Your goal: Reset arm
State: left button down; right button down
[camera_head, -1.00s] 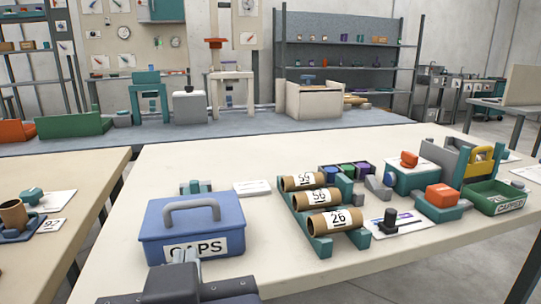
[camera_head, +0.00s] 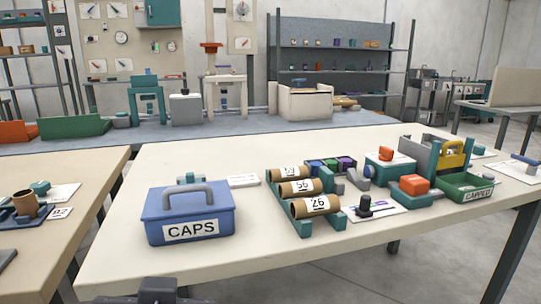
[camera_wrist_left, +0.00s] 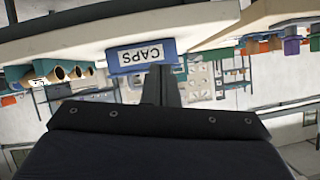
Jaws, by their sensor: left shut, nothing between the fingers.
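My left gripper (camera_head: 158,284) shows only in part at the bottom edge of the head view, in front of the table's front edge. In the left wrist view its fingers (camera_wrist_left: 160,84) are together and empty. The blue CAPS box (camera_head: 188,212), with a grey handle on its lid, stands upright on the table beyond the gripper, apart from it. It also shows in the left wrist view (camera_wrist_left: 128,67), where the picture is upside down. My right gripper is in neither view.
On the cream table (camera_head: 270,255), a teal rack (camera_head: 296,220) holds three numbered cardboard tubes. Right of it are a black stamp-like tool (camera_head: 365,204), an orange-topped teal device (camera_head: 413,187) and a green CAPPED tray (camera_head: 470,189). The table's front strip is clear.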

pick_arm(q)
jog(key=s+a+f+g+h, duration=0.2)
jog(key=a+f+h, duration=0.1)
jog(key=f, duration=0.5)
jog(key=s+a+f+g+h, duration=0.1)
jog(key=a+f+g+h, duration=0.15)
jog(key=f, duration=0.55)
jog(key=s+a+f+g+h, duration=0.2)
jog(key=f+h, duration=0.1)
jog(key=f, duration=0.5)
notch_tip(320, 180, up, 34)
jog(key=p, duration=3.3)
jog(key=shift+w+f, duration=0.2)
jog(key=shift+w, duration=0.05)
jog(key=shift+a, duration=0.1)
